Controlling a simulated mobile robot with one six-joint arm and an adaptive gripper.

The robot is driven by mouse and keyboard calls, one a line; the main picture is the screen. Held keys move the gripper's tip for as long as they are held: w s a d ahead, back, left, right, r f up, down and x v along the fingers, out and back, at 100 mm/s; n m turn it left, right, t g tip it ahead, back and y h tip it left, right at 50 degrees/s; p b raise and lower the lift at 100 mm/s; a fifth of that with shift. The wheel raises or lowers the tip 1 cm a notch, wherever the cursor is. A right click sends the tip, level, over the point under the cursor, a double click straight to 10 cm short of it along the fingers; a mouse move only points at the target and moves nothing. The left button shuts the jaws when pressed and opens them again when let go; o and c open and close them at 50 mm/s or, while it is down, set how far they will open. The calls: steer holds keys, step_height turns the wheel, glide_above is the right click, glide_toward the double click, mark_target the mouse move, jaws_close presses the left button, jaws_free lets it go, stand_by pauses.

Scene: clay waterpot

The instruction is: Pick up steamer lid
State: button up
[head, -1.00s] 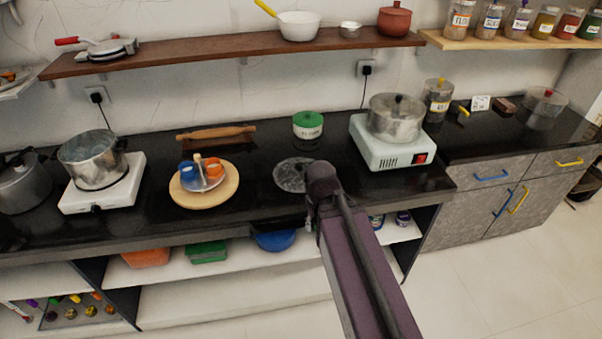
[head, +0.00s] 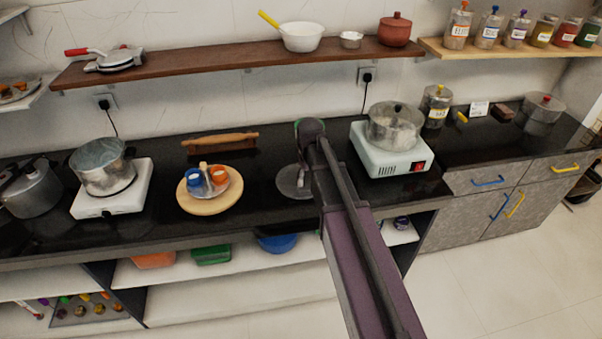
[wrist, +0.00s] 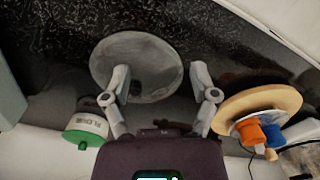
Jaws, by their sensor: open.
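A round grey disc (head: 293,182) lies on the black counter between the wooden board and the right cooker; it appears to be the steamer lid. In the wrist view the lid (wrist: 150,55) shows a dark knob-like spot near its lower left. My gripper (wrist: 160,70) is open and empty, its two fingers spread over the near part of the lid. I cannot tell the height left between fingers and lid. In the head view my arm hides the fingers and covers the lid's right side.
A green-lidded flour jar (wrist: 84,127) stands close to one finger. On the other side is a round wooden board (head: 210,200) with small cups. A lidded pot (head: 394,128) sits on the white right cooker, an open pot (head: 102,170) on the left one. A wooden shelf (head: 230,58) hangs above.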

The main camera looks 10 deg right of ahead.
steer(key=w+r+n+p, duration=0.3)
steer(key=w+r, duration=0.1)
steer(key=w, duration=0.8)
steer(key=shift+w+r+n, duration=0.15)
steer(key=shift+r+n, duration=0.15)
steer(key=shift+n, duration=0.1)
steer(key=shift+f, duration=0.15)
step_height(320, 180, down, 8)
steer(key=b, duration=0.8)
steer(key=shift+f, duration=0.2)
steer(key=shift+f, duration=0.15)
steer(key=shift+w+f+b, duration=0.15)
steer(key=shift+f+b, duration=2.3)
steer(key=shift+b, duration=0.2)
jaws_close()
